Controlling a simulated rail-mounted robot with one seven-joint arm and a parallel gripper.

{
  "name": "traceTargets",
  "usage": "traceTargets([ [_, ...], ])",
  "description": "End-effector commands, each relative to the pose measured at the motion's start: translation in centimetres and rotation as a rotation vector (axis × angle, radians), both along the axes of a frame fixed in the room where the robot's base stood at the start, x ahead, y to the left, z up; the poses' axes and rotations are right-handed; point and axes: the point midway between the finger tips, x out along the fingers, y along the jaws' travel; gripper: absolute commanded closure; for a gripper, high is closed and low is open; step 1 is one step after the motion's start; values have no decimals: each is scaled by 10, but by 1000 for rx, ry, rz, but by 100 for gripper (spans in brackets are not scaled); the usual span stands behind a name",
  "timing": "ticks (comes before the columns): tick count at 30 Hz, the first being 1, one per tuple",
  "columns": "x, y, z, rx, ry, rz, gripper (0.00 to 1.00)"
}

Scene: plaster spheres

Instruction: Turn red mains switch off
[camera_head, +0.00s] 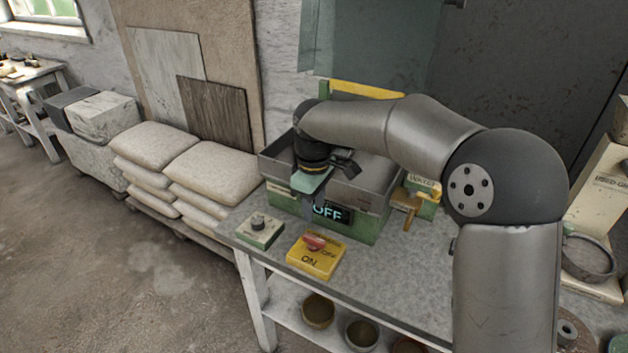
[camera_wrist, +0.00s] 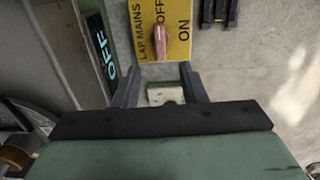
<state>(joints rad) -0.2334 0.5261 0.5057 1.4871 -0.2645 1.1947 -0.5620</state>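The red mains switch (camera_head: 314,242) is a small red handle on top of a yellow box (camera_head: 312,264) lettered OFF and ON, near the table's front edge. In the wrist view, the red handle (camera_wrist: 161,42) lies lengthwise on the yellow face, with its upper end by the word OFF. The box also shows in the wrist view (camera_wrist: 179,14), lettered LAP MAINS. My gripper (camera_head: 309,205) hangs above and behind the box, pointing down. In the wrist view my gripper (camera_wrist: 161,76) has its fingers apart, with nothing held. It is clear of the switch.
A green-based machine (camera_head: 368,232) stands behind the box; its display (camera_head: 331,212) reads OFF. A small green box with a dark knob (camera_head: 259,229) sits left of the yellow box. A wooden-handled brush (camera_head: 406,203) leans at right. Bare grey tabletop (camera_head: 400,275) lies to the right.

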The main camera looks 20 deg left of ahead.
Motion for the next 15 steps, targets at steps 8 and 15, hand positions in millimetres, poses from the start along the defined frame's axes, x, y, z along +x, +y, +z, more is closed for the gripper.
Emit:
traceTargets([
  [8, 1, 0, 58, 2, -4, 0, 62],
  [15, 0, 0, 75, 1, -1, 1, 62],
])
